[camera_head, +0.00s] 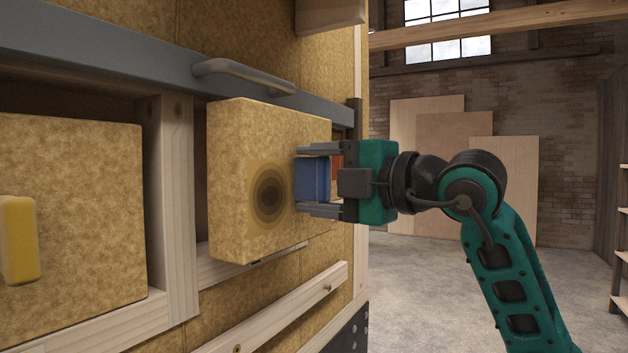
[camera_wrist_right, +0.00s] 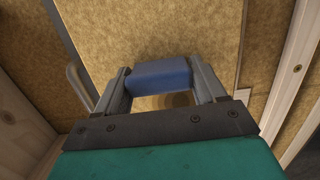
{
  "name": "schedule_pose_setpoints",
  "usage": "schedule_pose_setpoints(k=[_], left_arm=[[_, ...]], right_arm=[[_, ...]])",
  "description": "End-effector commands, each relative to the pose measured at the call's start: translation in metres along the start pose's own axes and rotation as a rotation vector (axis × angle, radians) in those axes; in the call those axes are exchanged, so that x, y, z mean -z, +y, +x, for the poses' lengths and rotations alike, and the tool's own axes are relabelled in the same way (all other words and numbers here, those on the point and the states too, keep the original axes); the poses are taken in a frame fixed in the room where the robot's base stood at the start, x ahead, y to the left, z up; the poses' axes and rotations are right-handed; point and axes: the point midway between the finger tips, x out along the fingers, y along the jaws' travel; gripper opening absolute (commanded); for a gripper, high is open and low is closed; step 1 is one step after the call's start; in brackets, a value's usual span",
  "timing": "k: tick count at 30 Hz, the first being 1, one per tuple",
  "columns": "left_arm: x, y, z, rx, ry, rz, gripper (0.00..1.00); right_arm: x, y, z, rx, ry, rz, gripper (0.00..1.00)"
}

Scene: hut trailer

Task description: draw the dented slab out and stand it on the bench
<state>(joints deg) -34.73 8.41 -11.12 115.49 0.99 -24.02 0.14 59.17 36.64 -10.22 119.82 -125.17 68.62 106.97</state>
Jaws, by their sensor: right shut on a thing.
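The dented slab (camera_head: 232,190) is a thick tan fibrous panel with dark concentric rings, the dent, on its face. It stands upright and juts out of the timber-framed wall opening; how much of it is still inside is hidden. A blue grip block (camera_head: 309,180) is on its face, right of the rings. My right gripper (camera_head: 300,179) comes from the right and is shut on this blue block. The right wrist view shows the block (camera_wrist_right: 160,72) between the fingers, with the slab (camera_wrist_right: 140,30) behind it. My left gripper and the bench are not in view.
A similar slab (camera_head: 75,215) with a yellow grip block (camera_head: 18,240) sits in the left bay, past a timber post (camera_head: 172,200). A grey rail (camera_head: 130,68) with a handle (camera_head: 243,75) runs above. A wooden ledge (camera_head: 290,312) is below. Open floor (camera_head: 430,290) lies right.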

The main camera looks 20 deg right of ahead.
Motion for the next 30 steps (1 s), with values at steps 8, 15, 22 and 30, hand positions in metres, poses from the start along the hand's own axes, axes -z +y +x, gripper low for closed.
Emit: schedule_pose_setpoints(k=[8,15,22,30], left_arm=[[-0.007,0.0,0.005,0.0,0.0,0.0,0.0],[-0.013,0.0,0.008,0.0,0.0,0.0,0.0],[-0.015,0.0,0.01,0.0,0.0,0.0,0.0],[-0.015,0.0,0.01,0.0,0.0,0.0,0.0]], right_arm=[[-0.003,-0.001,-0.023,-0.003,-0.003,-0.002,0.35],[-0.006,-0.001,-0.042,-0.003,-0.003,-0.001,0.35],[-0.007,0.0,-0.055,-0.003,-0.002,-0.001,0.35],[-0.007,0.0,-0.056,-0.002,-0.001,0.0,0.35]])
